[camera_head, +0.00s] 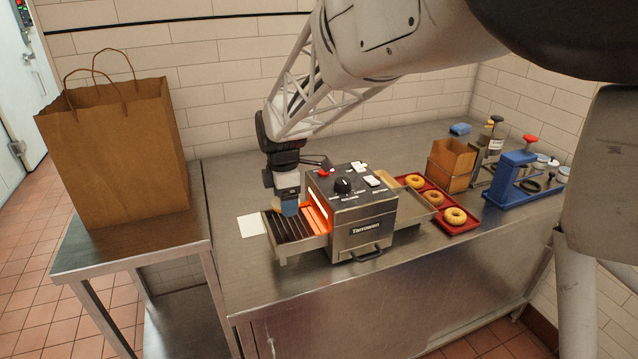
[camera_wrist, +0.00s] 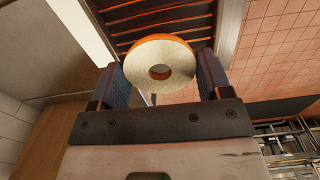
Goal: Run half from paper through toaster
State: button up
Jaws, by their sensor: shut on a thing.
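A conveyor toaster (camera_head: 345,210) stands on the steel counter, its opening glowing orange on the left side. Its slatted infeed rack (camera_head: 292,228) sticks out to the left, and it also shows in the wrist view (camera_wrist: 165,25). My gripper (camera_head: 288,205) is over this rack, close to the glowing opening. In the wrist view my gripper (camera_wrist: 160,80) is shut on a bagel half (camera_wrist: 160,52), with its pale cut face toward the camera and an orange-brown rim. The half is mostly hidden in the head view. A white paper (camera_head: 251,225) lies on the counter left of the rack, with nothing visible on it.
Behind are a brown box (camera_head: 451,165) and a blue slicer-like device (camera_head: 515,180). A large paper bag (camera_head: 115,150) stands at left. The front counter is clear.

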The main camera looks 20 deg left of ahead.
aim_at(287, 226)
jog(key=shift+f, duration=0.15)
jog(key=shift+f, duration=2.55)
jog(key=o, duration=0.9)
jog(key=shift+o, duration=0.2)
jog(key=shift+r, duration=0.15)
notch_tip(287, 226, up, 7)
